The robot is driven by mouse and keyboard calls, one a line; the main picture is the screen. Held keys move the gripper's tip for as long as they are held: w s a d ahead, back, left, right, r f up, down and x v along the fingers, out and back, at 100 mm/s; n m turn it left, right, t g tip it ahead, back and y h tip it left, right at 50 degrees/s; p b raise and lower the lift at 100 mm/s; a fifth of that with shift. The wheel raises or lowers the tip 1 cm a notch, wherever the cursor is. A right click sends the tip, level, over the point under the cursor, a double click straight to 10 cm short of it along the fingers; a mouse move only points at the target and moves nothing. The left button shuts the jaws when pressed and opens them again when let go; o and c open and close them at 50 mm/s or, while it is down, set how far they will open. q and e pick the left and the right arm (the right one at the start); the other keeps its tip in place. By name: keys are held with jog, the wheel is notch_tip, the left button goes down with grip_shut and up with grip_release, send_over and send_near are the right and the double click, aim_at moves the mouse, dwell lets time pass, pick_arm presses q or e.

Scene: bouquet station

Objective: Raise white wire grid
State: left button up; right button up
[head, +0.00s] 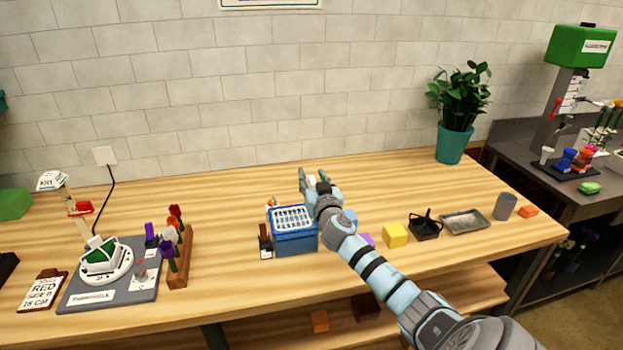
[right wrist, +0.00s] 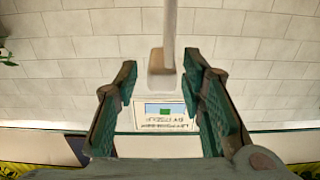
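The white wire grid (head: 292,218) lies on top of a blue crate (head: 296,243) in the middle of the table in the head view. My right gripper (head: 313,176) is just behind and above the crate's right back corner, pointing toward the wall. A small pale piece shows between its fingers. In the right wrist view, the open fingers (right wrist: 161,75) stand on either side of a pale knob on a stem (right wrist: 161,62), with a gap on each side. I cannot tell whether this knob belongs to the grid. My left gripper is not in view.
A yellow block (head: 395,235), a black basket (head: 426,226), a grey tray (head: 464,221) and a grey cup (head: 504,206) stand right of the crate. A wooden flower rack (head: 181,262) is on the left. A potted plant (head: 454,142) stands at the back right.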

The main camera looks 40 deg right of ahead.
jog(key=v, duration=1.2)
